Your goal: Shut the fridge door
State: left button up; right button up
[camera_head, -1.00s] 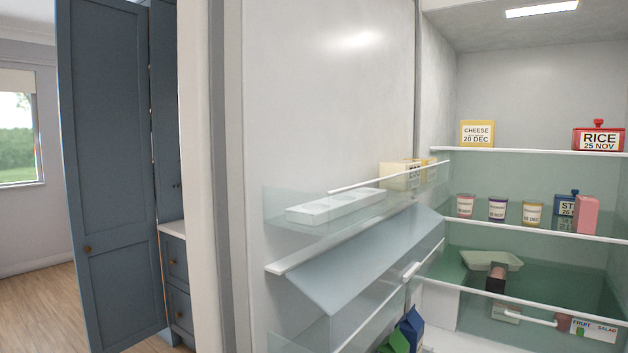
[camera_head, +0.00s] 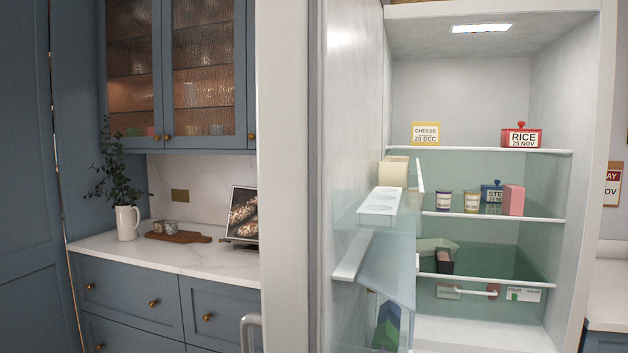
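The fridge door (camera_head: 350,130) stands open on the left of the fridge, seen nearly edge-on with its inner side toward the interior. Its outer edge (camera_head: 285,120) is a tall pale strip, and part of a grey handle (camera_head: 249,332) shows low on its left. The door's shelves carry a white egg tray (camera_head: 381,202), a cream box (camera_head: 393,172) and blue and green cartons (camera_head: 388,325). The fridge interior (camera_head: 460,95) is lit and open to view. Neither of my grippers shows in the head view.
Fridge shelves hold a cheese box (camera_head: 426,134), a red rice tin (camera_head: 521,136), several jars and a pink carton (camera_head: 513,200). Left of the door is a white counter (camera_head: 200,258) with a jug (camera_head: 127,222), a board (camera_head: 178,237) and a picture (camera_head: 242,214). Another counter (camera_head: 607,292) is at right.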

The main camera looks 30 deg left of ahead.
aim_at(319, 72)
jog(key=k+j, duration=0.1)
jog(key=j, duration=0.8)
jog(key=k+j+z, duration=0.1)
jog(key=j, duration=0.35)
jog(key=k+j, duration=0.1)
jog(key=j, duration=0.35)
jog(key=k+z, duration=0.15)
jog(key=k, duration=0.2)
